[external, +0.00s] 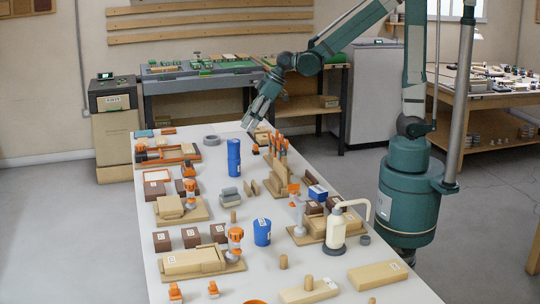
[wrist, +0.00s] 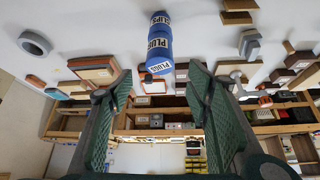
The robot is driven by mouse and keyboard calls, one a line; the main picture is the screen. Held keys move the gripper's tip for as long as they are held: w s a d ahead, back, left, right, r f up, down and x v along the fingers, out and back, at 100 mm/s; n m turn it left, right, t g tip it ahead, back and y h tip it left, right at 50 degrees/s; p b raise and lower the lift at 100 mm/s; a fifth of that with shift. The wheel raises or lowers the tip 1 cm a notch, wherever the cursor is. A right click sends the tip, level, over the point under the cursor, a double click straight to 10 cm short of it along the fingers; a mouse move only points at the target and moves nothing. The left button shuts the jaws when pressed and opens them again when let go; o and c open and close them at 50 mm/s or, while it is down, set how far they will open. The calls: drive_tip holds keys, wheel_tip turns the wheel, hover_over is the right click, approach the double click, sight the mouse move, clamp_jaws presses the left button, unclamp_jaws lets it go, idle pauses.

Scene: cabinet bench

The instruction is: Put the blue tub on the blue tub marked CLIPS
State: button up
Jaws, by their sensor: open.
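Blue tubs stand in a stack (external: 234,158) toward the far half of the white table. In the wrist view, this blue column (wrist: 158,48) shows a CLIPS label at the picture's upper end and PLUGS labels below it. Another blue tub (external: 262,232) with a white label stands apart, nearer the front; its lettering is too small to read. My gripper (external: 249,124) is above the table's far end, beyond the stack and apart from it. It is open and empty, with its green fingers spread wide in the wrist view (wrist: 160,95).
A pump bottle (external: 336,232), wooden blocks and an orange-topped tool (external: 235,238) crowd around the separate tub. A rack of orange-handled tools (external: 278,150) stands right of the stack. A grey ring (external: 211,140) lies left of it. Some bare tabletop shows around the stack.

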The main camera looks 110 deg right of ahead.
drive_tip(key=s+a+r, duration=0.2)
drive_tip(key=s+a, duration=0.5)
drive_tip(key=a, duration=0.3)
drive_tip(key=s+a+r+n, duration=0.1)
drive_tip(key=s+a+r, duration=0.2)
drive_tip(key=s+a, duration=0.3)
drive_tip(key=s+a+r, duration=0.2)
drive_tip(key=s+a, duration=0.5)
drive_tip(key=a, duration=0.7)
drive_tip(key=shift+s+r+t+y, duration=0.15)
drive_tip(key=shift+s+t+y, duration=0.15)
drive_tip(key=shift+s+y, duration=0.1)
